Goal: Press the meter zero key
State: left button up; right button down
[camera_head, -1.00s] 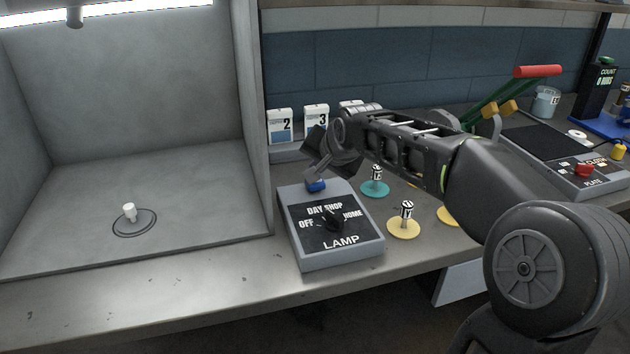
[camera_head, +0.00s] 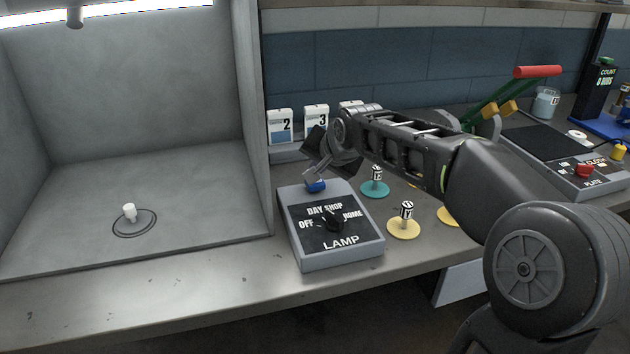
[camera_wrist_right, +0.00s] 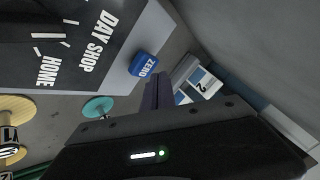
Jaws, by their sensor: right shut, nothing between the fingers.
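The blue ZERO key (camera_wrist_right: 145,65) sits at the edge of the lamp box in the right wrist view. In the head view the key (camera_head: 316,186) shows at the back left corner of the grey LAMP box (camera_head: 352,258). My right gripper (camera_head: 313,179) is shut and empty, its fingertips right at the key. In the right wrist view the shut fingers (camera_wrist_right: 154,92) point toward the key, close beside its lettered face. I cannot tell whether they touch it. My left gripper is not in view.
A black dial (camera_head: 333,221) stands on the box's top. A teal disc (camera_head: 375,190) and a yellow disc (camera_head: 403,229) with small posts lie to its right. White numbered cartons (camera_head: 280,126) stand behind. The grey booth wall (camera_head: 252,120) is close on the left.

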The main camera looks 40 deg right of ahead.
aim_at(317, 184)
jog(key=shift+f, duration=0.1)
dwell(0.4)
jog(key=shift+f+b, duration=0.3)
jog(key=shift+b, duration=0.2)
jog(key=shift+f+b, duration=0.6)
jog(key=shift+f, duration=0.1)
dwell(0.5)
jog(key=shift+r, duration=0.1)
jog(key=shift+r+p, duration=0.75)
jog(key=shift+r, duration=0.25)
jog(key=shift+r, duration=0.1)
jog(key=shift+r+p, duration=1.75)
jog(key=shift+r, duration=0.7)
jog(key=shift+f, duration=0.1)
